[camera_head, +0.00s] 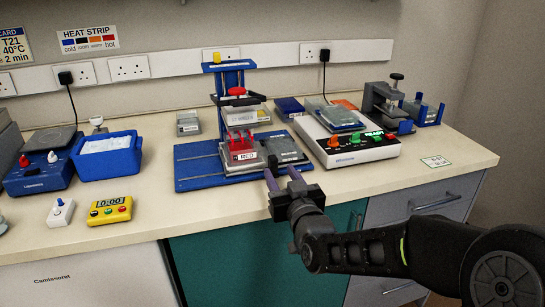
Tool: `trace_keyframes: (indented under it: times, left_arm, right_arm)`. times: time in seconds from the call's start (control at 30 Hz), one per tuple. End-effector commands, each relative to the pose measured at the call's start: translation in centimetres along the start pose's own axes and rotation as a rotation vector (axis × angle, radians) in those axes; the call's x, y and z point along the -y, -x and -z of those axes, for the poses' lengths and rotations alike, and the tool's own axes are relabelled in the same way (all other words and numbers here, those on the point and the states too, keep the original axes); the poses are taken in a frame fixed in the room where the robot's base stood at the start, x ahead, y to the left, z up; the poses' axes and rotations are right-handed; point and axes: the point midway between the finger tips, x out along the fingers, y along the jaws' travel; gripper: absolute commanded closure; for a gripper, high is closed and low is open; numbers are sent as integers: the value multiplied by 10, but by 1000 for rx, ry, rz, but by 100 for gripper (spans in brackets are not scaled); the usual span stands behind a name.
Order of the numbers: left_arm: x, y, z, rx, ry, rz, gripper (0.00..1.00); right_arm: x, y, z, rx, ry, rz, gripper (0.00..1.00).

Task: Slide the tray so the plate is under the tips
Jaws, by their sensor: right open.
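A blue pipetting stand (221,70) with a red knob rises over a flat blue base with rails (195,180). On the base sits a grey tray (240,168). It bears a red item with a "RED" label and, to the right of it, a dark grey plate (286,146). The red item is roughly below the stand's head; the plate is off to the right. My left gripper is out of view.
A white device with coloured knobs (352,156) stands close right of the base, with a grey press (384,100) behind it. A blue tub (106,165) and a yellow timer (109,211) are at left. The front bench strip between timer and base is clear.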

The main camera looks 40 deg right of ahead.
Motion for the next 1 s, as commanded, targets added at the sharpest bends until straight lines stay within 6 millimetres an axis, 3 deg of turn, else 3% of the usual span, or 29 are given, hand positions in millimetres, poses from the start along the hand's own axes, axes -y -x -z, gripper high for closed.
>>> trace_keyframes:
  times: [0.03, 0.23, 0.53, 0.9, 1.0]
  left_arm:
    - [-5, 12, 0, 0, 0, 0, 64]
    - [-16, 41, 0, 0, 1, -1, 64]
    - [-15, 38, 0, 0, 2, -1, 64]
    - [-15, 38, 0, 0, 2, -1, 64]
    - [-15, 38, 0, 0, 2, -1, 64]
  right_arm:
    - [0, -4, 5, 5, 0, 0, 58]
    - [0, -18, 6, 7, -1, 0, 58]
    - [0, -63, 0, 1, -1, 0, 58]
    - [0, -69, 0, 0, -1, 0, 58]
    - [0, -69, 0, 0, -1, 0, 66]
